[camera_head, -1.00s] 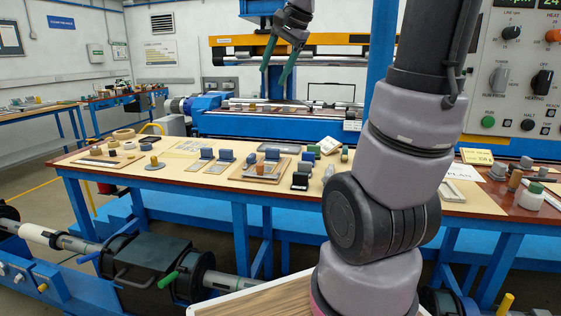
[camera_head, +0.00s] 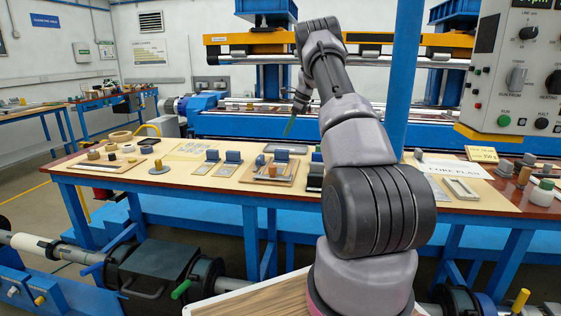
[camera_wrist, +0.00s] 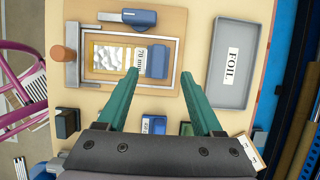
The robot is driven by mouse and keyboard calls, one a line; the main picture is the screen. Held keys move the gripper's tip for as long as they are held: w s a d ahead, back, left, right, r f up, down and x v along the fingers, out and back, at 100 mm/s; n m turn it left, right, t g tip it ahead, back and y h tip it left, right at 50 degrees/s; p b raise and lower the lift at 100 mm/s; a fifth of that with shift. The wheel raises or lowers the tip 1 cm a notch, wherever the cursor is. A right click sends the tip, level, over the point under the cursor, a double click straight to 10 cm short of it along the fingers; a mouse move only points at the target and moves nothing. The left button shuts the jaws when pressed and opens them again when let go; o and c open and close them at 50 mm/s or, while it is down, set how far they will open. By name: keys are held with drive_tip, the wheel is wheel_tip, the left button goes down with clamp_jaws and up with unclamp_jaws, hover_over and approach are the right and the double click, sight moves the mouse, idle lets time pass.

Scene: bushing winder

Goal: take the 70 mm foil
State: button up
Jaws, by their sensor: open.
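The 70 mm foil (camera_wrist: 110,55) is a crinkled silver piece with a white "70 mm" label beside a blue block (camera_wrist: 156,60). It lies inside a metal frame (camera_wrist: 100,81) on a wooden board (camera_wrist: 177,20). In the head view the board (camera_head: 262,178) is on the middle of the bench, too small to read labels. My gripper (camera_wrist: 159,82) is open and empty, its green fingers apart above the near side of the board. In the head view my gripper (camera_head: 292,122) is partly hidden by my arm, above the back of the bench.
A grey tray (camera_wrist: 231,62) labelled "FOIL" lies right of the board, looking empty. Small dark blocks (camera_wrist: 67,123) stand close to the near edge.

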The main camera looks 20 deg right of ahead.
sight(282, 150)
drive_tip(key=x, duration=0.5)
drive_tip(key=shift+d+f, duration=0.15)
drive_tip(key=shift+f, duration=0.3)
drive_tip(key=f, duration=0.2)
drive_tip(key=a+f, duration=0.1)
drive_tip(key=f, duration=0.1)
drive_tip(key=shift+f, duration=0.25)
drive_tip(key=shift+w+a+f, duration=0.15)
drive_tip(key=shift+w+f, duration=0.05)
drive_tip(key=shift+f, duration=0.2)
clamp_jaws()
